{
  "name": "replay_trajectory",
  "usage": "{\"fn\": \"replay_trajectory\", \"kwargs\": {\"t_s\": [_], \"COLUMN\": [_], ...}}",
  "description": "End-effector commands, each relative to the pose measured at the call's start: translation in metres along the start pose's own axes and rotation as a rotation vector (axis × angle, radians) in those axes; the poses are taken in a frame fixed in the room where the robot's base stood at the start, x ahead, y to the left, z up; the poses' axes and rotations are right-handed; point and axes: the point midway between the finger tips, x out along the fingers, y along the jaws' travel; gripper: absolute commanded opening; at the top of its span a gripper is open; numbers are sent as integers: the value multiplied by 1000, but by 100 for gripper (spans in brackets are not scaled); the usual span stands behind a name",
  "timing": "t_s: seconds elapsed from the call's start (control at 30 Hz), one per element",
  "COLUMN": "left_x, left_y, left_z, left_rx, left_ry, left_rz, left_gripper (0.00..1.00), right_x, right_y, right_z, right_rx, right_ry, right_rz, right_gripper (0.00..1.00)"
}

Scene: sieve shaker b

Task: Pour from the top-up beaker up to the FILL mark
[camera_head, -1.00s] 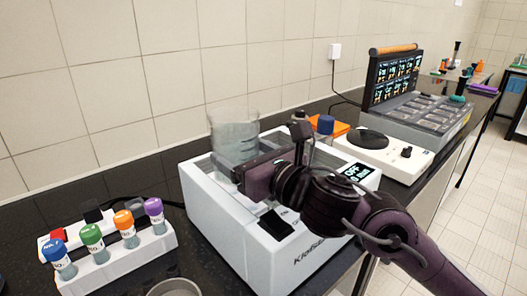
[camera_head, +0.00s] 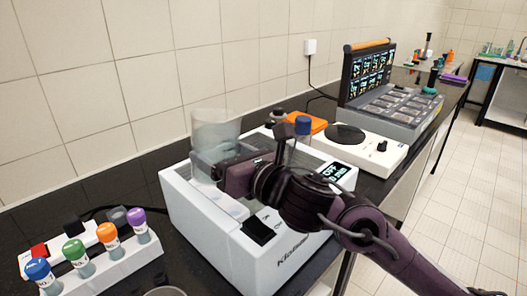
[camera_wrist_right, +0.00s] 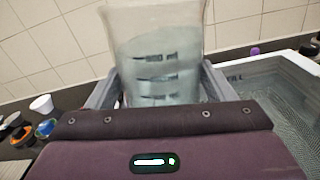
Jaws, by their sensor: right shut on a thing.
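The top-up beaker (camera_head: 215,130) is clear, with pale liquid inside and dark graduation marks that show in the right wrist view (camera_wrist_right: 155,60). My right gripper (camera_head: 208,160) is shut on it and holds it roughly upright over the left back part of the white bath (camera_head: 205,218). In the right wrist view the bath's inside (camera_wrist_right: 270,95) lies to the right of the beaker. The gripper and arm hide much of the bath's opening in the head view. My left gripper is out of view.
A rack (camera_head: 110,270) of color-capped bottles stands at the lower left. A white hotplate (camera_head: 365,150) and a grey instrument (camera_head: 400,105) stand to the right. The tiled wall runs behind the bench.

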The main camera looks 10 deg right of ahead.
Motion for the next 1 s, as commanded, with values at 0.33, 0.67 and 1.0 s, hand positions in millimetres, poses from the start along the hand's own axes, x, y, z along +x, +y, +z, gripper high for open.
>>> {"fn": "replay_trajectory", "kwargs": {"t_s": [0.33,0.67,1.0], "left_x": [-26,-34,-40], "left_y": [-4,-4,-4], "left_z": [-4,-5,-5], "left_rx": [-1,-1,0], "left_ry": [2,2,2], "left_rz": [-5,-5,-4], "left_gripper": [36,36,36], "right_x": [0,0,0], "right_y": [-7,-13,-15], "right_z": [2,-1,-1], "right_rx": [177,256,294], "right_ry": [-2,-4,-5], "right_rz": [1,2,2], "right_gripper": [34,34,34]}}
